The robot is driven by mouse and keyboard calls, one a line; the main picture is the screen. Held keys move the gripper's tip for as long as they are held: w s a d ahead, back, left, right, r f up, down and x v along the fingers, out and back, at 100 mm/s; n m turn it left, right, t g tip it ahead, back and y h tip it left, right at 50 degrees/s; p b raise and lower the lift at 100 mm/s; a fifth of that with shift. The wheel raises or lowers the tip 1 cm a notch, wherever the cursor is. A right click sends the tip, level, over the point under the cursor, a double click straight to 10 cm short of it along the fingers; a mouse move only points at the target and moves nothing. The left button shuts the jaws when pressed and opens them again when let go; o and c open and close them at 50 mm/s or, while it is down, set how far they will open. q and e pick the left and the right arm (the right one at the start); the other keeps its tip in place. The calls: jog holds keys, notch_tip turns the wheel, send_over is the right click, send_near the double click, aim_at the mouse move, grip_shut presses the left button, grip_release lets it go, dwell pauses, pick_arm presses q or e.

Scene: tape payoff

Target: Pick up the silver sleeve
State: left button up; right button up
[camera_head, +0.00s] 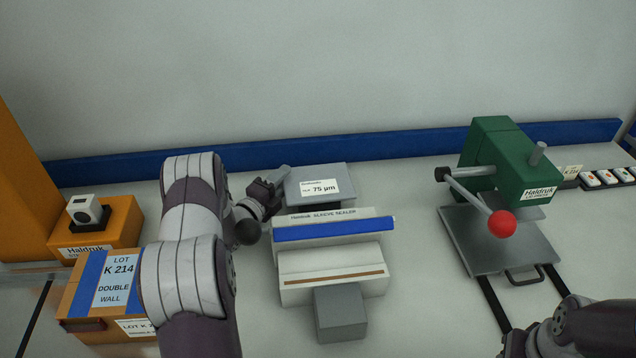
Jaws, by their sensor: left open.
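A flat silver-grey piece (335,171) with a white label reading 75 µm lies at the back centre, behind the sleeve sealer. It is the likeliest silver sleeve, but I cannot tell for sure. My left gripper (276,186) is at its left edge, open, with its fingers partly hidden by the wrist. Whether the fingers touch the piece is not clear. At the lower right only part of my right arm shows; its gripper is not visible.
The white sleeve sealer (330,262) with a blue bar stands in front of the silver piece, a grey block (341,314) before it. A green press (503,158) with a red-knobbed lever stands right. Orange boxes (78,297) are at left. A blue rail (400,144) runs behind.

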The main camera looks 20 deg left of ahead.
pick_arm(q)
jog(key=shift+w, duration=0.1)
grip_shut()
jog(key=shift+r, duration=0.1)
